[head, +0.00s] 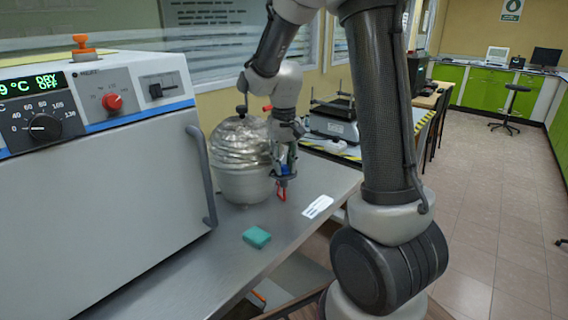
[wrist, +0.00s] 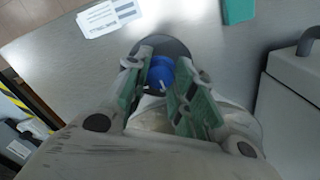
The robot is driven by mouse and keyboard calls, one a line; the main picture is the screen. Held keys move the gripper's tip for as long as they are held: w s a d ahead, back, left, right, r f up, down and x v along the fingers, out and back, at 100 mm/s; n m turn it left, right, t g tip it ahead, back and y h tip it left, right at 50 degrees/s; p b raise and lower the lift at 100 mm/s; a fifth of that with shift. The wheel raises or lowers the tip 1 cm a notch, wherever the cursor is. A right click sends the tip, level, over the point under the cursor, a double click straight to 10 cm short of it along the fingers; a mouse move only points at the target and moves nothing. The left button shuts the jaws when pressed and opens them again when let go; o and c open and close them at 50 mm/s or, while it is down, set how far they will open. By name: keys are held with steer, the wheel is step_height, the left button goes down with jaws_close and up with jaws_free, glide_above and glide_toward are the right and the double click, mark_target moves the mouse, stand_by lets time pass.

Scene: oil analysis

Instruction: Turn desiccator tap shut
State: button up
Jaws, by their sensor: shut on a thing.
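The desiccator (head: 243,185) is a pale, rounded vessel with a shiny clear lid, standing on the grey bench. My gripper (head: 284,176) is at its right side, pointing down. In the wrist view, the blue desiccator tap (wrist: 160,72) sits between the two green-padded fingers of my gripper (wrist: 160,84), which are shut on it. A dark grey round part shows behind the tap. The pale desiccator body is partly hidden below the fingers. The angle of the tap is hard to read.
An oven (head: 100,190) with a protruding door handle stands left of the desiccator. A teal block (head: 257,237) and a white label card (head: 317,207) lie on the bench (head: 205,268) in front. Another instrument (head: 333,122) stands behind. The bench's front edge is near.

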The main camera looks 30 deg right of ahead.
steer(key=shift+m, duration=0.4)
steer(key=o, duration=1.1)
